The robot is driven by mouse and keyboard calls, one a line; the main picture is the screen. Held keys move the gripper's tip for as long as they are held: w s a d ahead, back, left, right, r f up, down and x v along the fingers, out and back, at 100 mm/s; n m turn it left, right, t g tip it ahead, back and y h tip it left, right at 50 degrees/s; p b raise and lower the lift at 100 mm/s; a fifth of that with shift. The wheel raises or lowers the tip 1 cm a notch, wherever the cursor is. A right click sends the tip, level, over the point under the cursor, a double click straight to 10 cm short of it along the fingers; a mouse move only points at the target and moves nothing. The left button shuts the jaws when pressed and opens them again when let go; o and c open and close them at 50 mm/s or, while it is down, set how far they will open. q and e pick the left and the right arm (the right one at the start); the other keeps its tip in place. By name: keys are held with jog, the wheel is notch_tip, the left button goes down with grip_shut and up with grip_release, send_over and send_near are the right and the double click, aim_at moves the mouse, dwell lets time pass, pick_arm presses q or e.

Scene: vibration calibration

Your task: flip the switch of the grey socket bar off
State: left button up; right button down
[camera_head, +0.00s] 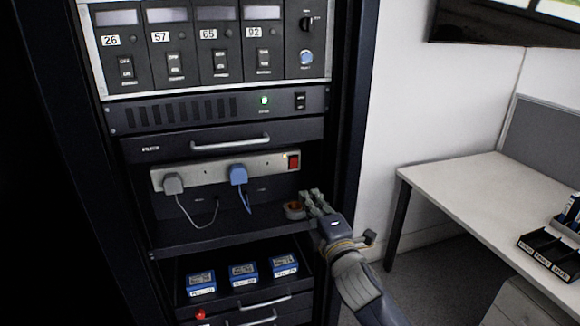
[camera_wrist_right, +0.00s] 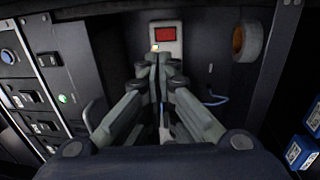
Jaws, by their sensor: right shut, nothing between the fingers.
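The grey socket bar (camera_head: 205,175) is fixed across the rack's open bay. Its red switch (camera_head: 293,161) is at the bar's right end, with a small glowing light beside it. A grey plug (camera_head: 173,184) and a blue plug (camera_head: 239,175) sit in the bar. My right gripper (camera_head: 308,196) is shut and empty, below and to the right of the switch, apart from it. In the right wrist view the shut fingertips (camera_wrist_right: 160,64) point towards the bar's end, with the red switch (camera_wrist_right: 163,35) just beyond them. My left gripper is not in view.
A brown tape roll (camera_head: 293,209) is on the shelf close to my right gripper. Below, an open drawer holds blue boxes (camera_head: 243,273). A drawer handle (camera_head: 230,143) juts out above the bar. A white desk (camera_head: 470,205) stands at right.

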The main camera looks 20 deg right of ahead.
jog(key=p, duration=0.2)
send_near(289, 159)
jog(key=w, duration=0.4)
jog(key=shift+a+r, duration=0.1)
jog(key=shift+r, duration=0.15)
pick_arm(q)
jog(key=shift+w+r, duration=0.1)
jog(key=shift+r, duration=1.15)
pick_arm(e)
jog(key=shift+w, duration=1)
pick_arm(q)
jog(key=shift+p, duration=0.35)
pick_arm(e)
jog(key=shift+r, duration=0.1)
